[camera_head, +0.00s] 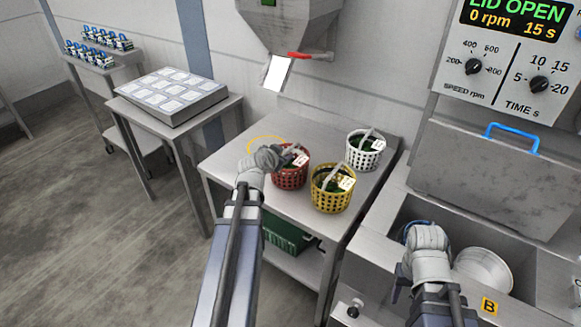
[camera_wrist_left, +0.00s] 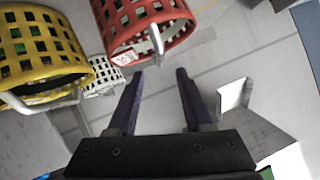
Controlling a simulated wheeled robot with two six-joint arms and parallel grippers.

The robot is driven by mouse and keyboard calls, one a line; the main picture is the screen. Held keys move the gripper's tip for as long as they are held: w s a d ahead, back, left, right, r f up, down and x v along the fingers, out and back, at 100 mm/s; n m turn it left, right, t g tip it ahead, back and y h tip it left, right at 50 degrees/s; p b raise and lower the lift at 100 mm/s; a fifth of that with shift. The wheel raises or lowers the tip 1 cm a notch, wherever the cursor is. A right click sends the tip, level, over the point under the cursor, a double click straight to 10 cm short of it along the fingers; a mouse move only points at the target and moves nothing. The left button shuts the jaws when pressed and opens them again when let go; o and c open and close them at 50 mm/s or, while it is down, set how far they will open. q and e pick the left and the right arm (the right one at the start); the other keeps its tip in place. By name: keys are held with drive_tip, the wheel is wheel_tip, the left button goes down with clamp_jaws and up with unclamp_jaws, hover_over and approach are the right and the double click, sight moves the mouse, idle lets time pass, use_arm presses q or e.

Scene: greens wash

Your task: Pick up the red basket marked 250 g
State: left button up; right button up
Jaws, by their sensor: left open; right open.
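The red basket (camera_head: 291,178) with a pale handle and a white tag stands on the steel table, with dark greens inside. The tag's writing is too small to read. In the left wrist view the red basket (camera_wrist_left: 150,20) is at the top, its handle (camera_wrist_left: 156,40) towards my fingers. My left gripper (camera_head: 272,156) is at the basket's left side in the head view. Its two fingers (camera_wrist_left: 160,72) are spread and empty, just short of the handle in the picture. My right gripper (camera_head: 425,236) is over the washer's basin, its fingers mostly hidden.
A yellow basket (camera_head: 331,199) stands close beside the red one, and a white basket (camera_head: 365,154) stands behind. A yellow ring (camera_head: 267,144) marks the table at the left, under a chute (camera_head: 278,73). The washer lid (camera_head: 491,178) is open.

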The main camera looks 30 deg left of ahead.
sight(288, 151)
use_arm(q)
drive_tip(key=shift+b+x, duration=1.85)
drive_tip(key=shift+x, duration=2.1)
drive_tip(key=shift+s, duration=0.2)
clamp_jaws()
